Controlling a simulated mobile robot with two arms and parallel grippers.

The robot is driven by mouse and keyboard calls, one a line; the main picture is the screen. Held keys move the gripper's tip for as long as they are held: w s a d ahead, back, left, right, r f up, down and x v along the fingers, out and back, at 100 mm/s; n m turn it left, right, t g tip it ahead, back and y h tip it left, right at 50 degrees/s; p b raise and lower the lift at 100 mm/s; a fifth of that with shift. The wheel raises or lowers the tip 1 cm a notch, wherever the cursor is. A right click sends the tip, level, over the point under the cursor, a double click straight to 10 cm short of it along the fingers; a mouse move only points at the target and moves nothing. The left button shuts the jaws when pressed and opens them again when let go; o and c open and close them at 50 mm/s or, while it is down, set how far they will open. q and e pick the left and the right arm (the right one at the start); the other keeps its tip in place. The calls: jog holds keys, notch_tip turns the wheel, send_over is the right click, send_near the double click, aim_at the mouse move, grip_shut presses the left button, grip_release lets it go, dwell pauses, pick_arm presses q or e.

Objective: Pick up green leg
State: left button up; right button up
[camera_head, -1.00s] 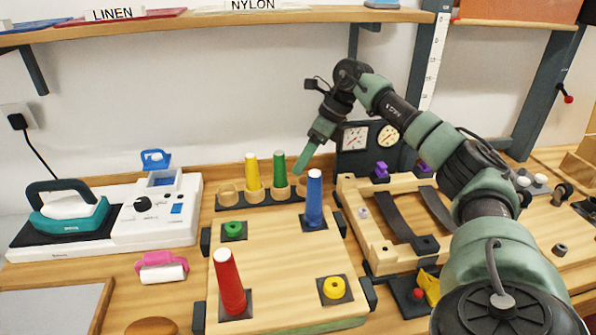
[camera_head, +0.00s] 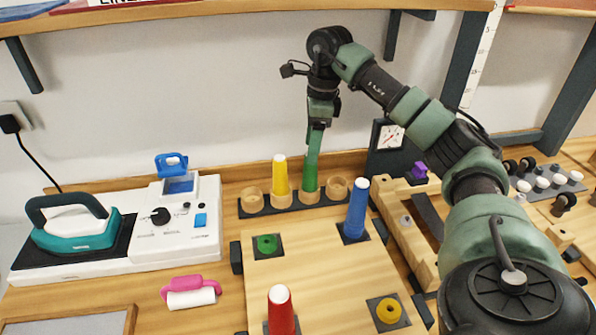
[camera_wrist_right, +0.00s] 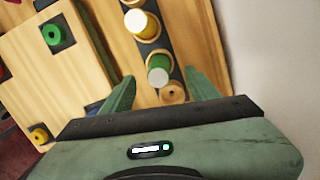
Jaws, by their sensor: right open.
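The green leg (camera_head: 311,183) stands upright in a dark rack with wooden cups behind the board. It also shows from above in the right wrist view (camera_wrist_right: 158,72), between my two fingers. My right gripper (camera_head: 315,140) points down over it. Its fingers are open, one on each side of the leg in the wrist view, with no visible grip. In the head view the fingers overlap the leg's upper part, so the exact height gap is hard to tell. My left gripper is not in view.
The yellow leg (camera_head: 280,176) stands left of the green one. The blue leg (camera_head: 357,206) and red leg (camera_head: 281,311) stand on the wooden board (camera_head: 320,275), with green and yellow sockets. A wooden frame is at right, an iron (camera_head: 75,228) at left, the wall behind.

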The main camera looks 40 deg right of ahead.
aim_at(309, 169)
jog(key=f, duration=0.2)
jog(key=shift+s+f, duration=0.2)
jog(key=shift+f, duration=0.15)
jog(key=f, duration=0.1)
jog(key=f+p, duration=0.1)
jog(key=f, duration=0.1)
jog(key=shift+w+a+f, duration=0.25)
jog(key=shift+a+f, duration=0.05)
jog(key=shift+f, duration=0.5)
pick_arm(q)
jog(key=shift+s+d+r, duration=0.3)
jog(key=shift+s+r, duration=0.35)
pick_arm(e)
grip_shut()
